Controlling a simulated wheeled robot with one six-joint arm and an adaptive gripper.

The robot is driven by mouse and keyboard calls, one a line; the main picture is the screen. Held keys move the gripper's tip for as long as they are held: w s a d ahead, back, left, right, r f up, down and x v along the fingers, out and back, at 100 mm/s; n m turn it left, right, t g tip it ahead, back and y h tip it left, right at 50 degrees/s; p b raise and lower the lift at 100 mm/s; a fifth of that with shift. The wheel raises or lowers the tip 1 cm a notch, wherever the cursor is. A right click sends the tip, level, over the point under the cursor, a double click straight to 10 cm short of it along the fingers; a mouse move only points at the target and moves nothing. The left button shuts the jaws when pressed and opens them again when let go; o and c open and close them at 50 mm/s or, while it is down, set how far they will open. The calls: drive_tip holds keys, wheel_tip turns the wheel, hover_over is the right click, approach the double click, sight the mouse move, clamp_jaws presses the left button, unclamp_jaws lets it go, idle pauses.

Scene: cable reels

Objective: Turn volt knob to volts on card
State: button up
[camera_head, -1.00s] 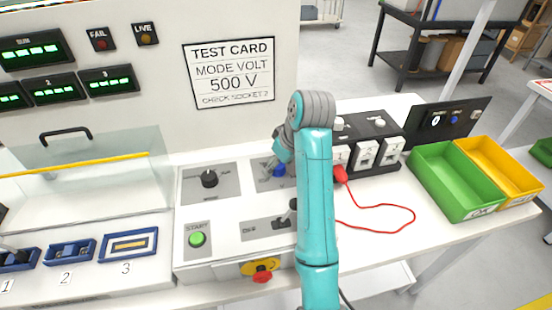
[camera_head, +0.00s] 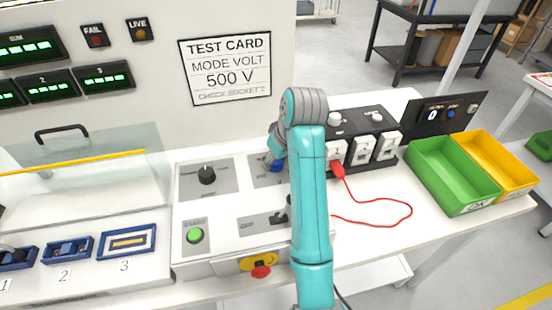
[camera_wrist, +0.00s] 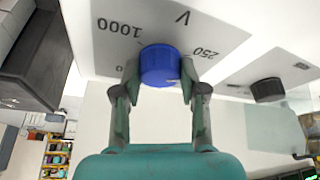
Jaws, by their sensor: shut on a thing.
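The blue volt knob (camera_wrist: 160,66) sits on a grey plate (camera_wrist: 105,25) marked V, with 1000, 250 and other partly hidden numbers around it. In the wrist view my gripper (camera_wrist: 160,82) has its two fingers on either side of the knob, shut on it. The knob's pointer mark is not clear to me. In the head view the knob (camera_head: 275,166) shows only in part beside my arm. The test card (camera_head: 225,68) on the back panel reads MODE VOLT, 500 V, CHECK SOCKET 2.
A black knob (camera_head: 207,174) on its own plate is left of the volt knob. A green START button (camera_head: 195,236) and a red emergency stop (camera_head: 261,271) are in front. Sockets with a red lead (camera_head: 385,201) stand right, beside green (camera_head: 452,178) and yellow bins.

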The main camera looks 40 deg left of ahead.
drive_tip(key=m+t+h, duration=0.1)
drive_tip(key=m, duration=0.2)
drive_tip(key=m+t, duration=0.1)
drive_tip(key=m, duration=0.3)
drive_tip(key=shift+s+a+h, duration=0.1)
drive_tip(key=shift+s+h, duration=0.05)
drive_tip(key=shift+h, duration=0.25)
drive_tip(key=m+h, duration=0.1)
drive_tip(key=m, duration=0.2)
drive_tip(key=shift+m+t, duration=0.4)
drive_tip(key=shift+a+f+m+h, duration=0.1)
drive_tip(key=shift+m+h, duration=0.7)
drive_tip(key=shift+m, duration=1)
drive_tip(key=o, duration=1.1)
drive_tip(key=shift+o, duration=0.2)
